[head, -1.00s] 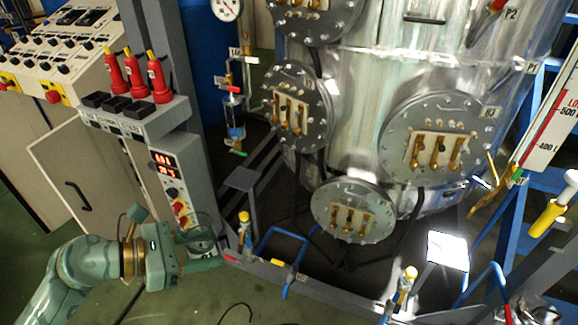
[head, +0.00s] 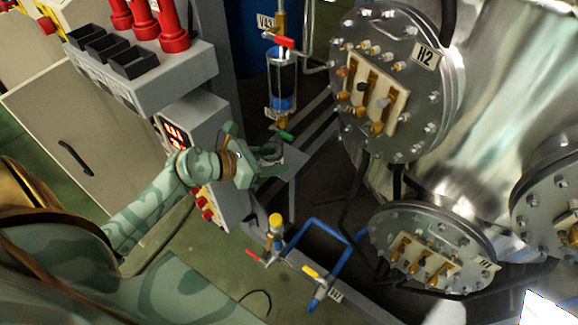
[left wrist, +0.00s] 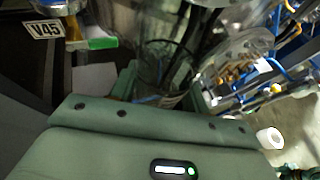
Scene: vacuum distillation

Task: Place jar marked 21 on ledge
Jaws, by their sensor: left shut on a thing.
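My left gripper (head: 268,166) is shut on a clear glass jar (head: 270,151), which is mostly hidden behind the fingers in the head view. The left wrist view shows the transparent jar (left wrist: 158,68) between the green fingers; no number can be read on it. The ledge is a small flat grey plate (head: 288,168) on a post, right at the gripper in the head view. In the left wrist view the ledge (left wrist: 94,78) lies just left of the jar. I cannot tell whether the jar touches it. My right gripper is not in view.
A sight glass with blue liquid (head: 283,82) and a green-handled valve hang just above the ledge. A grey control box (head: 205,130) stands at left. The flanged steel vessel (head: 400,85) is at right. A yellow-capped valve (head: 276,224) and blue pipe (head: 318,232) are below.

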